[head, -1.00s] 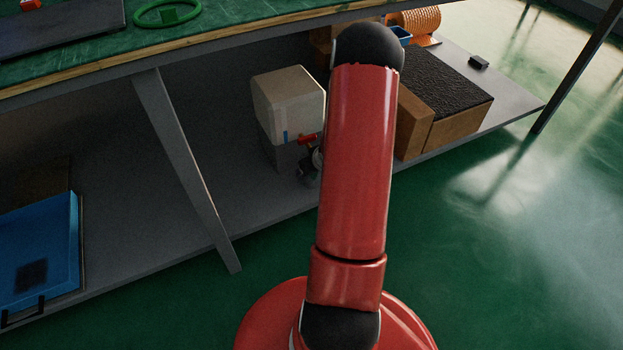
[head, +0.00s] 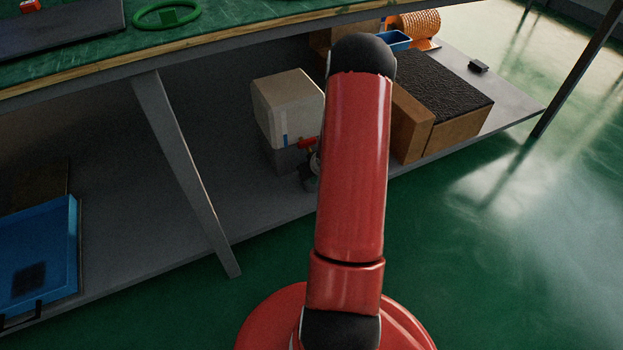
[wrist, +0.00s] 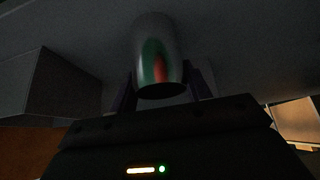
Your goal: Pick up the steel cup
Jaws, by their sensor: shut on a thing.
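The steel cup (wrist: 157,48) shows in the wrist view as a shiny rounded cylinder with green and red reflections and a dark end towards my gripper. My gripper (wrist: 162,85) has one dark finger on each side of the cup and is shut on it. The lower part of the cup's sides is partly behind the fingers. In the head view my red arm hides the cup, and I cannot make out the fingers there. I cannot tell whether the cup touches the surface behind it.
The grey lower shelf (head: 150,200) lies under the green-topped bench (head: 85,62). A pale box-shaped block (head: 287,105) stands left of my arm. Cardboard boxes (head: 455,130) stand right of it. A slanting bench leg (head: 185,170) and a blue tray (head: 50,245) are further left.

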